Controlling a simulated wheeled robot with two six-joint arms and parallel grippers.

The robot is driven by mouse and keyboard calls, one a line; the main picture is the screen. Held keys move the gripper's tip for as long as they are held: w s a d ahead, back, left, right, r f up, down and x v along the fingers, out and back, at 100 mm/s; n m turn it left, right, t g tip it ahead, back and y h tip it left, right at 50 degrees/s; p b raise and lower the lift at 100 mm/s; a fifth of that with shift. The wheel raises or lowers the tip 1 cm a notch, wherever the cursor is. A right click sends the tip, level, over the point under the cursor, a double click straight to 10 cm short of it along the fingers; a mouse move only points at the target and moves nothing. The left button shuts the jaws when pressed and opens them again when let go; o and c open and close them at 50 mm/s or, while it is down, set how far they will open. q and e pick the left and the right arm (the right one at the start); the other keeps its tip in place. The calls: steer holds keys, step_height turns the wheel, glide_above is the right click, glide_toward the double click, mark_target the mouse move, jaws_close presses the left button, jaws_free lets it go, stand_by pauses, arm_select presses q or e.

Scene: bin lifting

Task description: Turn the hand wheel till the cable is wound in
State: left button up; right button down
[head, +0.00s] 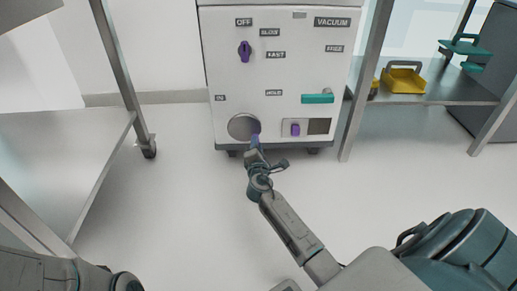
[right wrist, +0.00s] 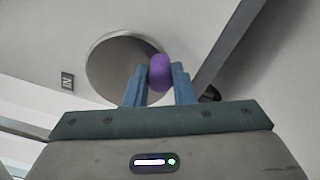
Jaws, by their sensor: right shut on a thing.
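The hand wheel (head: 241,125) is a round grey disc low on the left of the white machine's front. It also shows in the right wrist view (right wrist: 112,66), with a purple knob (right wrist: 160,72) at its right edge. My right gripper (right wrist: 160,82) is shut on this knob, its blue fingers on either side of it. In the head view my right gripper (head: 255,142) reaches the wheel's lower right edge and mostly hides the knob. My left gripper is not in view; no cable can be made out.
The white machine (head: 288,78) also carries a purple dial (head: 244,51), a teal handle (head: 317,99) and a small purple switch (head: 295,130). A metal table (head: 70,150) stands left. A shelf at right holds a yellow bin (head: 403,80). The floor in front is clear.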

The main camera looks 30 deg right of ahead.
steer(key=shift+w+a+f+m+b, duration=0.2)
steer(key=shift+a+f+m+b, duration=0.15)
steer(key=shift+m+b, duration=0.5)
steer(key=shift+w+a+f+m+b, duration=0.25)
steer(key=shift+m+b, duration=0.25)
steer(key=shift+m, duration=0.65)
steer(key=shift+s, duration=0.1)
steer(key=c, duration=1.2)
jaws_free()
steer(key=shift+s+f, duration=0.1)
